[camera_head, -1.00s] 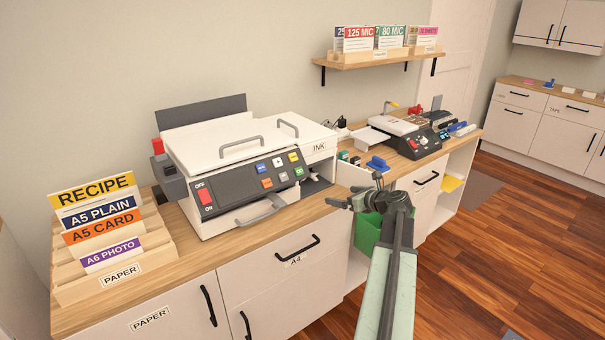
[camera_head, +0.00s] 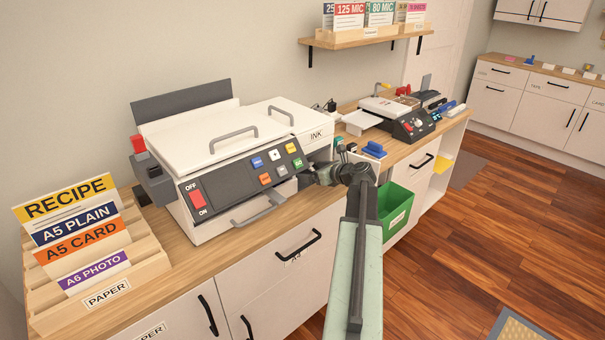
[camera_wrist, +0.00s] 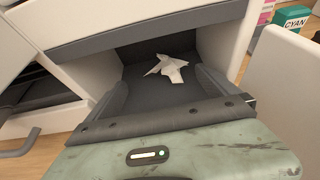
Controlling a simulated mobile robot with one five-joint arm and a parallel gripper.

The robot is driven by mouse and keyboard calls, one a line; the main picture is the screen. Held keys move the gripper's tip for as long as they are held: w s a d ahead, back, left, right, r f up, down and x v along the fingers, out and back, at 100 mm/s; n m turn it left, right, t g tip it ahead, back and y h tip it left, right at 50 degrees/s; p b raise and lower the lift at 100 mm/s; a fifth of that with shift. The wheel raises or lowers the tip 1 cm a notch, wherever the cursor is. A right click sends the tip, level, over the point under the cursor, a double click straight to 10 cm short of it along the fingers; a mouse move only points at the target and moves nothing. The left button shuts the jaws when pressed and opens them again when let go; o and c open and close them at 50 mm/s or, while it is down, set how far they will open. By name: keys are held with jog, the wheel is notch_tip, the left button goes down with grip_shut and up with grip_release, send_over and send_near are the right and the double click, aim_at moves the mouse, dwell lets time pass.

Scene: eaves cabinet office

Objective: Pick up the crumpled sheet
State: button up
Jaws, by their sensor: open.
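The crumpled sheet (camera_wrist: 167,67) is a small white, folded scrap in the wrist view. It lies inside a dark grey recess (camera_wrist: 150,48) with a pale housing around it. My gripper (camera_wrist: 163,84) is open, with its two dark fingers either side of the view below the sheet and nothing held between them. In the head view my gripper (camera_head: 322,174) is at the right end of the white printer (camera_head: 225,145), beside its control panel. The sheet is hidden in the head view.
A green bin (camera_head: 398,208) stands right of my arm. A blue-handled item (camera_head: 374,150) and a second machine (camera_head: 398,113) sit further along the counter. Paper racks (camera_head: 95,265) stand left.

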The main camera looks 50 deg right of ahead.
jog(key=x, duration=0.1)
jog(key=b+x, duration=0.1)
jog(key=x, duration=0.2)
jog(key=shift+w+d+f+b, duration=0.15)
jog(key=shift+w+d+b, duration=0.15)
jog(key=shift+d+b, duration=0.1)
jog(key=shift+a, duration=0.1)
jog(key=c, duration=1.4)
jog(key=shift+r+p, duration=0.65)
jog(key=shift+r, duration=0.05)
notch_tip(320, 180, up, 3)
jog(key=p, duration=0.3)
jog(key=shift+r, duration=0.1)
jog(key=s+a, duration=0.1)
jog(key=s, duration=1.7)
jog(key=shift+a+f+b, duration=0.15)
jog(key=shift+f+b, duration=0.15)
jog(key=shift+f, duration=0.15)
